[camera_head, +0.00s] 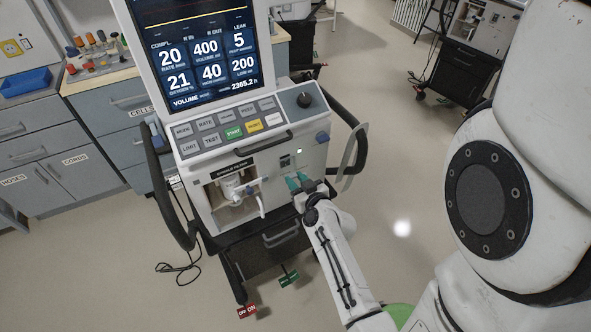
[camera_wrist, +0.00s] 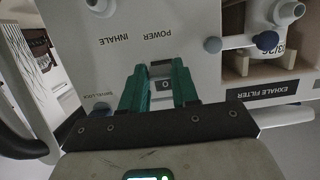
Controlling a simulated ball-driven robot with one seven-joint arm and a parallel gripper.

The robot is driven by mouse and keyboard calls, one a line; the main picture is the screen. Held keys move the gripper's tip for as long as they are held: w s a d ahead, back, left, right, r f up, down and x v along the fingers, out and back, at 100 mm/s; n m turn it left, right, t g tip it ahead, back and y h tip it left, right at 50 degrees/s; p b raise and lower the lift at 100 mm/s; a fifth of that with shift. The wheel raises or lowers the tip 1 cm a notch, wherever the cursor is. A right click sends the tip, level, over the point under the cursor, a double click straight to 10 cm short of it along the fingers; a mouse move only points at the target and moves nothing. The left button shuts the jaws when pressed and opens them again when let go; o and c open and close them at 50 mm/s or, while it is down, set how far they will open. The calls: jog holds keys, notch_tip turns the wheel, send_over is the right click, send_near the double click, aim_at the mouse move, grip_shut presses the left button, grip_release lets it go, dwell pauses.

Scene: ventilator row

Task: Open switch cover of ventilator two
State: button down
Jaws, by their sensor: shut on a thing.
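The ventilator (camera_head: 222,148) stands in front of me with its lit screen and button panel. My gripper (camera_head: 297,182) is at its front face, right of the filter recess. In the wrist view, the teal fingers of my gripper (camera_wrist: 160,84) are shut on the switch cover (camera_wrist: 161,69), beneath the upside-down POWER label. A small part with an "O" mark shows between the fingers. The fingers hide the cover's sides, and I cannot tell its exact angle. No number for the ventilator is readable.
Black side handles (camera_head: 349,140) flank the ventilator. A drawer counter (camera_head: 110,95) with a blue tray (camera_head: 27,80) stands left.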

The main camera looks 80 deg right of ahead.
jog(key=shift+s+a+r+g+y+p, duration=0.2)
jog(key=shift+r+g+y+p, duration=0.3)
jog(key=shift+p, duration=0.65)
jog(key=shift+s+a+r+g+y+p, duration=0.15)
jog(key=shift+r+g+y+p, duration=0.35)
jog(key=shift+p, duration=0.65)
jog(key=shift+a+r+g+y+p, duration=0.15)
jog(key=shift+r+g+y+p, duration=0.25)
jog(key=shift+g+y, duration=0.1)
jog(key=shift+s+a+r+g+y, duration=0.1)
jog(key=shift+s+r+g+y, duration=0.05)
jog(key=shift+r+g+y, duration=0.8)
notch_tip(320, 180, up, 5)
jog(key=g+y, duration=0.7)
send_over(292, 175)
jog(key=s+a, duration=0.2)
jog(key=shift+w, duration=0.1)
jog(key=c, duration=0.8)
grip_release()
jog(key=shift+c, duration=0.2)
jog(key=shift+r, duration=0.1)
